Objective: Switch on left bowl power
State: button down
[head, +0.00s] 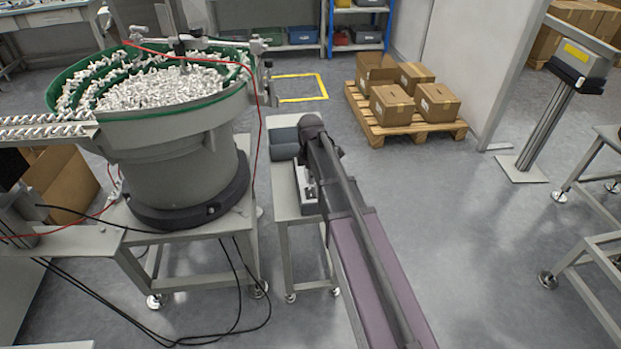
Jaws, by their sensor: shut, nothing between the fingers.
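One feeder bowl (178,140) with a green rim shows on the left in the head view, full of small white parts. It stands on a grey table (190,225). To its right a small grey stand (284,190) carries a grey box (284,138) and a lighter unit (306,188), partly hidden by my arm. I cannot make out a power switch or its position. My arm reaches from the bottom right to above the small stand. Its wrist and my gripper are hidden behind the arm, so I cannot see the fingers.
A pallet (405,122) with several cardboard boxes is behind, near a partition panel (480,70). A pedestal with a panel (580,62) stands at the right, with a metal frame (590,245) in front. Black cables (235,285) lie on the floor. Floor right of my arm is clear.

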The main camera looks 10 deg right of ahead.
aim_at(312, 196)
notch_tip(312, 196, up, 10)
jog(key=s+p, duration=0.1)
jog(key=p, duration=0.8)
jog(key=shift+s, duration=0.15)
dwell(0.5)
jog(key=s+d+r+m+p, duration=0.1)
jog(key=s+r+m+p, duration=0.1)
jog(key=s+m, duration=0.6)
jog(key=s+r+m+p, duration=0.1)
jog(key=s+m+p, duration=0.1)
jog(key=s+m, duration=0.7)
jog(key=shift+s+d+r+m+t, duration=0.3)
jog(key=shift+s+d+r+t, duration=0.1)
dwell(0.7)
